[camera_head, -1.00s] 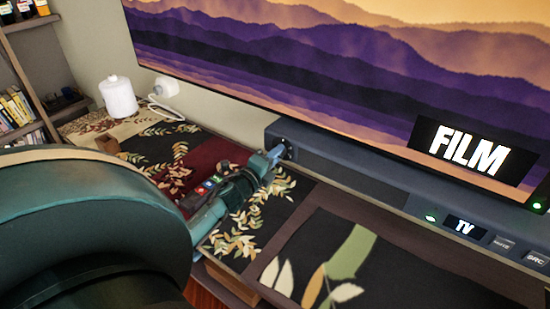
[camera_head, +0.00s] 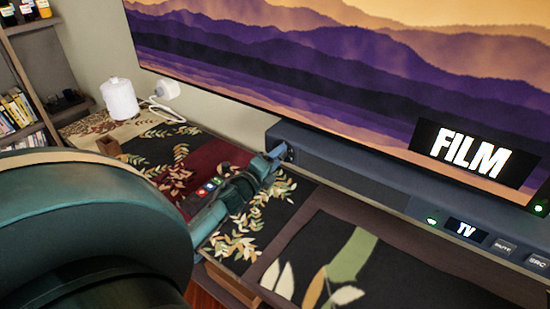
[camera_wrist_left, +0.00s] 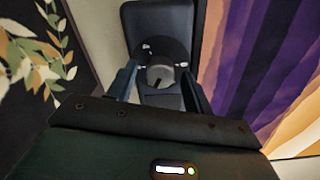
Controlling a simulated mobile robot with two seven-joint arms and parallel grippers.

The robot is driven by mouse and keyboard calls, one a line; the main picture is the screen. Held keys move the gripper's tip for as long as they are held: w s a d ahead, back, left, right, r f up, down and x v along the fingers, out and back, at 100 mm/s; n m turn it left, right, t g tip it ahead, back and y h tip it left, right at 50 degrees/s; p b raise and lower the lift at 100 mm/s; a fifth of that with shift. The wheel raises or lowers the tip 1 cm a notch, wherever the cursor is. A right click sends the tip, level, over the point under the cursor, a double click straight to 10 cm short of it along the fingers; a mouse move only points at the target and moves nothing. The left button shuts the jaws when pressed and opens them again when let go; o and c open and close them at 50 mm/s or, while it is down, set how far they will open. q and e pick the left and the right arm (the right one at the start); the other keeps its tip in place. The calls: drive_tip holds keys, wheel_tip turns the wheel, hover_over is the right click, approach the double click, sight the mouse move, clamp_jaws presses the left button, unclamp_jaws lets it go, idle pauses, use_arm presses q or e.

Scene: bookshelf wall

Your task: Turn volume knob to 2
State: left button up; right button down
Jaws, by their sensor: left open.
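The volume knob (camera_wrist_left: 160,74) is a round grey dial on a dark plate at the end of the soundbar (camera_wrist_left: 158,22). A dark mark shows on its lower side in the left wrist view; the scale around it is too small to read. My left gripper (camera_wrist_left: 159,72) is open, with one finger on each side of the knob; whether they touch it I cannot tell. In the head view my left gripper (camera_head: 277,154) is at the left end of the soundbar (camera_head: 345,163) and mostly hides the knob. My right gripper is not in view.
A TV screen (camera_head: 330,80) reading "FILM" stands just behind the soundbar. A white canister (camera_head: 119,98) stands at the back left, beside a bookshelf (camera_head: 28,65).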

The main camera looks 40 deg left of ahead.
use_arm(q)
drive_tip(key=shift+s, duration=0.15)
drive_tip(key=s+d, duration=0.1)
drive_tip(key=s, duration=1.1)
drive_tip(key=shift+s+d+b, duration=0.25)
drive_tip(key=shift+s+b, duration=0.1)
drive_tip(key=shift+s, duration=0.05)
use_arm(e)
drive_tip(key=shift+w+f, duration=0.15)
use_arm(q)
drive_tip(key=s+d+f+n+g+h+p, duration=0.1)
drive_tip(key=s+d+f+n+g+p, duration=0.1)
drive_tip(key=d+n, duration=0.3)
drive_tip(key=s+d+f+n+g+h+p, duration=0.2)
drive_tip(key=s+d+n, duration=0.2)
drive_tip(key=d, duration=1)
drive_tip(key=s+d+f+n+g+h+p, duration=0.2)
drive_tip(key=s+d+f+n+g, duration=0.1)
drive_tip(key=d+n, duration=0.5)
drive_tip(key=shift+s+d, duration=0.25)
drive_tip(key=shift+d, duration=0.6)
drive_tip(key=shift+s+d, duration=0.1)
drive_tip(key=shift+d, duration=0.15)
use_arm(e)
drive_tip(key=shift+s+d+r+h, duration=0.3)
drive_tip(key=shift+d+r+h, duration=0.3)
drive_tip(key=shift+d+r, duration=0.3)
